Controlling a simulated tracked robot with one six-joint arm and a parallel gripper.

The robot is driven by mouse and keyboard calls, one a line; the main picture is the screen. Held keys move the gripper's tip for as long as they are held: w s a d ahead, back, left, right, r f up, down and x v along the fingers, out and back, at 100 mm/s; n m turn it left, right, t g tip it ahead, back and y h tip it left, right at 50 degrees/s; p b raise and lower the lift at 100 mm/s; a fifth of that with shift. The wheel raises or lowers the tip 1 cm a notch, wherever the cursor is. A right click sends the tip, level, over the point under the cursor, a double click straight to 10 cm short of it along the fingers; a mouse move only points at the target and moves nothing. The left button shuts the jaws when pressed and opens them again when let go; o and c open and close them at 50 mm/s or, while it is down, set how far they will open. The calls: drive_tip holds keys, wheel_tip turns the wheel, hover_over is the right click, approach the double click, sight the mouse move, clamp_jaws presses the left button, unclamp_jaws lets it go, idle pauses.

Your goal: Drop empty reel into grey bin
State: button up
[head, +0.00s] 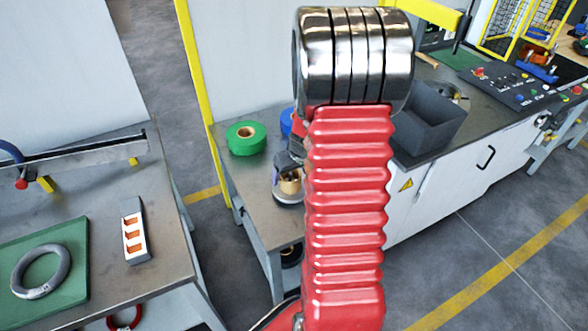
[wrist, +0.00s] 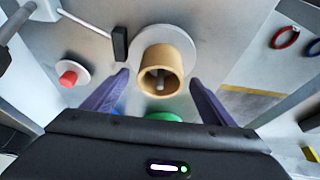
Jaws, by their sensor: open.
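The empty reel, a bare tan core (wrist: 165,62), stands on a pale round plate (wrist: 196,42) in the wrist view, with a pin showing inside its hollow. In the head view the tan core (head: 290,183) is beside my arm, partly covered by it. My gripper (wrist: 159,76) is open, its two purple fingers on either side of the core with gaps visible. In the head view my gripper (head: 288,161) is mostly hidden behind my red arm, just above the core. The grey bin (head: 430,120) stands on the right-hand bench; its inside is mostly hidden.
A green reel (head: 246,138) lies on the middle table, with a blue reel (head: 286,122) partly behind my arm. A red knob on a white disc (wrist: 70,76) and a black block (wrist: 120,44) are near the core. A control panel (head: 530,85) is right of the bin.

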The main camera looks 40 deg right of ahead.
drive_tip(key=shift+x, duration=0.9)
drive_tip(key=shift+c, duration=0.3)
drive_tip(key=c, duration=1.2)
drive_tip(key=shift+w+r, duration=0.1)
drive_tip(key=shift+r, duration=0.15)
drive_tip(key=shift+r, duration=0.35)
drive_tip(key=shift+r, duration=0.35)
drive_tip(key=shift+r, duration=0.35)
